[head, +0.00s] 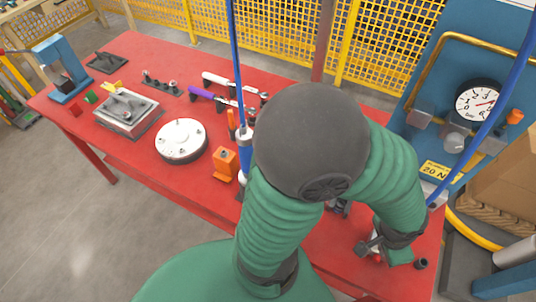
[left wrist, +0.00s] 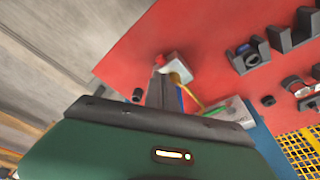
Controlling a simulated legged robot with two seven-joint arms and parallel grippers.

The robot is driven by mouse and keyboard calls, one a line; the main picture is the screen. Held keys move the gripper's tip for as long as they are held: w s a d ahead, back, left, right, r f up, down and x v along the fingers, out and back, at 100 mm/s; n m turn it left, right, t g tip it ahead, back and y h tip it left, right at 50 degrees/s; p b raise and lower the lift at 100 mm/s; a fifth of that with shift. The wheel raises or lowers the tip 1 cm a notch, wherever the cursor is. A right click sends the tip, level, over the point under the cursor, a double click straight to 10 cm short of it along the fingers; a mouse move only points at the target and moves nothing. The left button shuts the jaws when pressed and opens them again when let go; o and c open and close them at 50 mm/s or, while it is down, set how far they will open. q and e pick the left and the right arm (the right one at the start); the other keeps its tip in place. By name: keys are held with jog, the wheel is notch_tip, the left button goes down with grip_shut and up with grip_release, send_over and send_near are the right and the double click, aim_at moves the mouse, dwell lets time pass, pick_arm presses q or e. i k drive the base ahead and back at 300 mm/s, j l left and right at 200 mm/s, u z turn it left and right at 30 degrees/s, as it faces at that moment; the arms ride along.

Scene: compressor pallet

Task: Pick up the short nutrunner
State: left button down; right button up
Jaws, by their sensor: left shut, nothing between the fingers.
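A blue and silver nutrunner (head: 244,160) hangs upright on a blue hose at the middle of the table, partly hidden by my left arm. A second blue hose (head: 490,112) comes down at the right to a grey tool end (head: 436,198), mostly hidden beside my arm. I cannot tell which one is the short nutrunner. My left gripper (head: 368,246) is low over the right front part of the table, shut and empty. In the left wrist view its dark fingers (left wrist: 162,92) point over the red table near its edge. My right gripper is not in view.
The red table (head: 140,60) carries a round white flange (head: 181,141), a grey plate block (head: 127,112), an orange block (head: 225,164) and several hand tools. A blue panel with a pressure gauge (head: 478,100) stands at the right. Yellow mesh fence (head: 270,35) runs behind.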

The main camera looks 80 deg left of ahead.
aim_at(243, 136)
jog(key=j+u, duration=0.2)
jog(key=u, duration=2.3)
jog(key=i+u, duration=0.1)
jog(key=u, duration=0.2)
